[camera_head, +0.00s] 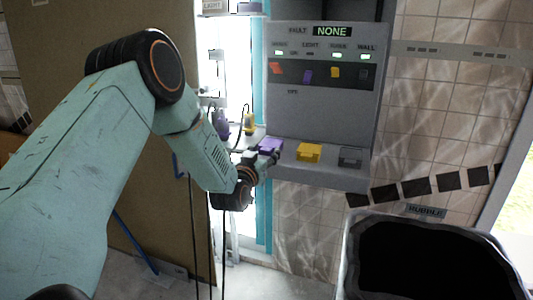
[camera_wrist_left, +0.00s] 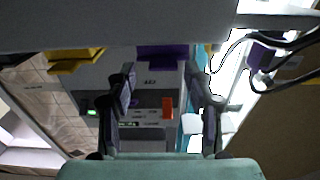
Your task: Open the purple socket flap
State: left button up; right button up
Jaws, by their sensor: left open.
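The purple socket flap (camera_head: 270,145) is at the left end of the grey panel's lower ledge; its top shows just beyond my left gripper (camera_head: 263,161). It also shows as a purple block in the left wrist view (camera_wrist_left: 162,56). There it lies ahead of and between the open fingers of the left gripper (camera_wrist_left: 160,75), with nothing held between them. Contact between fingers and flap cannot be told, and the flap's front is partly hidden in the head view. My right gripper is not in view.
A yellow flap (camera_head: 309,152) and a grey flap (camera_head: 350,156) sit to the right on the ledge. Purple (camera_head: 222,125) and yellow (camera_head: 250,123) plugs stand left of the panel with dark cables nearby. A black-lined bin (camera_head: 430,255) stands at the lower right.

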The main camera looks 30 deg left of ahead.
pick_arm(q)
jog(key=shift+w+a+f, duration=0.15)
jog(key=shift+w, duration=0.2)
jog(key=shift+w+a+f, duration=0.2)
jog(key=shift+a+f, duration=0.05)
jog(key=shift+a, duration=0.15)
jog(key=shift+s+d+r, duration=0.15)
jog(key=shift+d+r, duration=0.1)
jog(key=shift+d, duration=0.15)
jog(key=shift+c, duration=0.9)
jog(key=shift+a+f, duration=0.15)
jog(key=shift+a, duration=0.1)
jog(key=c, duration=0.5)
grip_shut()
jog(key=shift+d, duration=0.1)
